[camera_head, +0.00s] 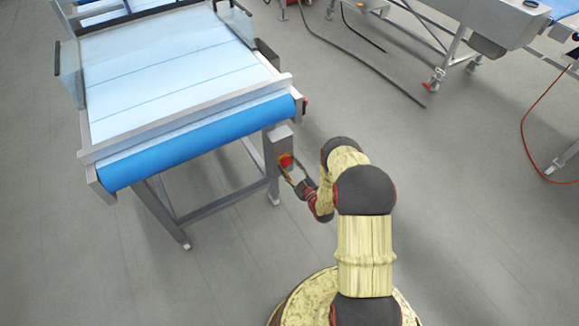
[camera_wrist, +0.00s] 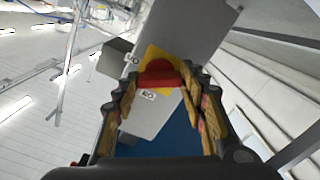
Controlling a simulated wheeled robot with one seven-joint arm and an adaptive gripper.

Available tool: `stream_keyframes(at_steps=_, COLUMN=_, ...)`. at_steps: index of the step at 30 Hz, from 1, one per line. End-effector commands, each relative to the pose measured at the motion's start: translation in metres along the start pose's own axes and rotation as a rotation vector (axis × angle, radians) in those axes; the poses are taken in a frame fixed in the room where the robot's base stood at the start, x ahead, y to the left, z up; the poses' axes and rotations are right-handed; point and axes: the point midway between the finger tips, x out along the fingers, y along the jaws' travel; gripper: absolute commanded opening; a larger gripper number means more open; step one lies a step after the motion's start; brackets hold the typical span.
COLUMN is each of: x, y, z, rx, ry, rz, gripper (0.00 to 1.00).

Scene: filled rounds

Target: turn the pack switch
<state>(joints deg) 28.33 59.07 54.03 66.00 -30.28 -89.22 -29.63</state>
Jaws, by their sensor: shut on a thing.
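The pack switch is a red knob (camera_head: 286,160) on a yellow plate, set in a grey box (camera_head: 278,141) on the conveyor's front right leg. In the wrist view the red knob (camera_wrist: 160,76) sits against the yellow plate (camera_wrist: 158,57), its bar lying nearly crosswise. Small white labels (camera_wrist: 147,94) sit beside the plate; their print is hard to read. My gripper (camera_head: 290,172) is at the knob from the front right. In the wrist view my gripper (camera_wrist: 157,83) has one finger on each side of the knob and is shut on it. The exact contact spots are unclear.
The conveyor (camera_head: 170,75) with a blue front roller (camera_head: 200,142) stands just left of my arm. Another grey machine (camera_head: 480,18) stands at the upper right. A black cable (camera_head: 340,48) and a red cable (camera_head: 524,115) lie on the floor.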

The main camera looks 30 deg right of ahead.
Motion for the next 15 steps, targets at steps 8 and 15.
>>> stream_keyframes(at_steps=8, x=0.0000, y=-0.0004, z=0.0000, rx=0.001, ry=0.000, rz=-0.001, gripper=0.49)
stream_keyframes(at_steps=15, x=0.0000, y=-0.0002, z=0.0000, rx=0.001, ry=0.000, rz=0.000, gripper=0.61)
